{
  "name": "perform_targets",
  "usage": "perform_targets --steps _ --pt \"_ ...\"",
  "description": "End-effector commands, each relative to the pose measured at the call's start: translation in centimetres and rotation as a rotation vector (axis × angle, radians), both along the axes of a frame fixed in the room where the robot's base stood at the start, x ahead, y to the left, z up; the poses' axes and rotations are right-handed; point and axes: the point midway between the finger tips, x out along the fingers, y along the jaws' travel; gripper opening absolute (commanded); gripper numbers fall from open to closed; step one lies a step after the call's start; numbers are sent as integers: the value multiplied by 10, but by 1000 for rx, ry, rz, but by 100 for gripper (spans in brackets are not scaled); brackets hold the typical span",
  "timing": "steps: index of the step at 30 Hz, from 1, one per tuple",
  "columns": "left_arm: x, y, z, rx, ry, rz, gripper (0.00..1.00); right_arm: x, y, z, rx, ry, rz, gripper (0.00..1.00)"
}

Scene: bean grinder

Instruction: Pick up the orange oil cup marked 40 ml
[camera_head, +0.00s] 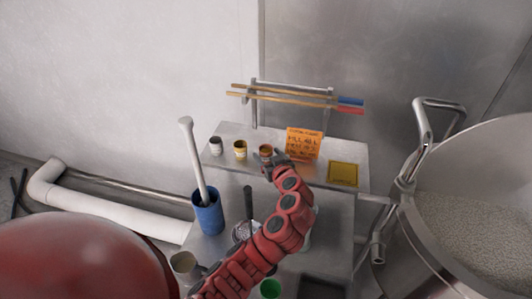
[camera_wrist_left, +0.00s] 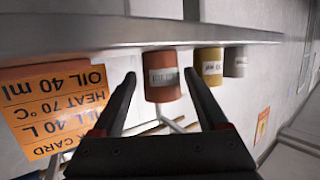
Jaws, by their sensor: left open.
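The orange cup (camera_head: 265,149) stands on the metal shelf, in a row with a yellow cup (camera_head: 240,148) and a grey cup (camera_head: 216,145) to its left. My left gripper (camera_head: 279,159) is at the shelf, close to the orange cup's right front side. In the left wrist view, which is upside down, the orange cup (camera_wrist_left: 162,76) shows between the two open fingers of the left gripper (camera_wrist_left: 159,73). It has a pale label that I cannot read. Gaps show between cup and fingers, so I see no grip. My right gripper is not in view.
An orange card (camera_head: 303,142) reading "OIL 40 ml" stands right of the cup. A yellow square tray (camera_head: 343,173) lies farther right on the shelf (camera_head: 316,174). A blue container (camera_head: 208,217) with a white-handled tool stands front left. A large steel drum (camera_head: 420,243) is at right.

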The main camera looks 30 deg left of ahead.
Motion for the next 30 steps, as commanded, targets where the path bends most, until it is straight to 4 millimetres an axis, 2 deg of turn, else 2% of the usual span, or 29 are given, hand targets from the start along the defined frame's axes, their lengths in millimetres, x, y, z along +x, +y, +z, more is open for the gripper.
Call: perform_targets --steps 1,6,12,21,23,30 --pt "2 4 3 0 3 4 76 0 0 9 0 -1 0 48" --pt "14 20 -3 0 6 6 76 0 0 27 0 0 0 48" --pt "26 32 -11 1 2 4 76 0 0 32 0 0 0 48" --pt "29 34 -14 0 0 0 76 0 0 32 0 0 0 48" --pt "29 34 -14 0 0 0 69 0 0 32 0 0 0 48" --pt "28 34 -13 0 0 1 26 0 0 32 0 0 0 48"
